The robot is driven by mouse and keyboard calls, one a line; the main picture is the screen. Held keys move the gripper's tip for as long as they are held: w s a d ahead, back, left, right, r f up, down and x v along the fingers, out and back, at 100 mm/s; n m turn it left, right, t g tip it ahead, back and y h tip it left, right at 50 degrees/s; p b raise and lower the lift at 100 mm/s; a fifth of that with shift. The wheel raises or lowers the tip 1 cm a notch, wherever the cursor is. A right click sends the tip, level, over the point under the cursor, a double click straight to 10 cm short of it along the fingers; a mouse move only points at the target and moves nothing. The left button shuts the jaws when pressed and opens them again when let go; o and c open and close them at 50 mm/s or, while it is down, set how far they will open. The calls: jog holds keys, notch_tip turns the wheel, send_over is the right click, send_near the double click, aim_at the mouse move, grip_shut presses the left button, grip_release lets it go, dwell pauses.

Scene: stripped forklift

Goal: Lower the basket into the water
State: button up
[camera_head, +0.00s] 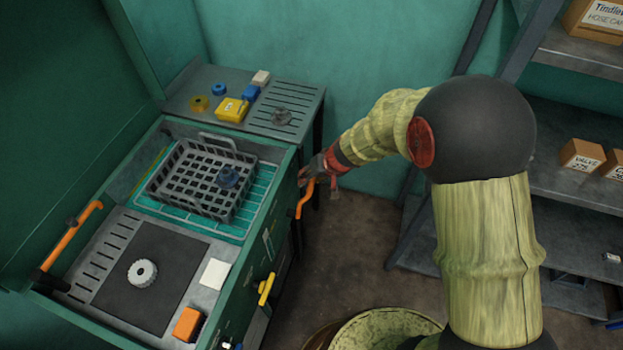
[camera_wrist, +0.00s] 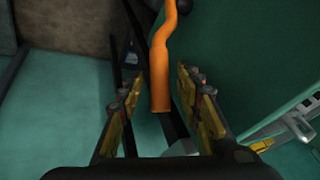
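The grey mesh basket (camera_head: 187,190) sits over the teal water tank (camera_head: 262,190) of the green machine. A dark blue round part (camera_head: 228,177) lies in it. How high the basket's bottom stands relative to the water is hard to tell. An orange lever (camera_head: 304,202) sticks out from the machine's right side. My gripper (camera_head: 307,177) is at this lever's upper end. In the wrist view my gripper (camera_wrist: 160,88) is open, and the orange lever's end (camera_wrist: 160,60) stands between its fingers with gaps on both sides.
A second orange handle (camera_head: 72,238) is on the machine's left edge. A white gear (camera_head: 142,273) and an orange block (camera_head: 187,324) lie on the near deck.

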jog(key=shift+c, duration=1)
grip_shut()
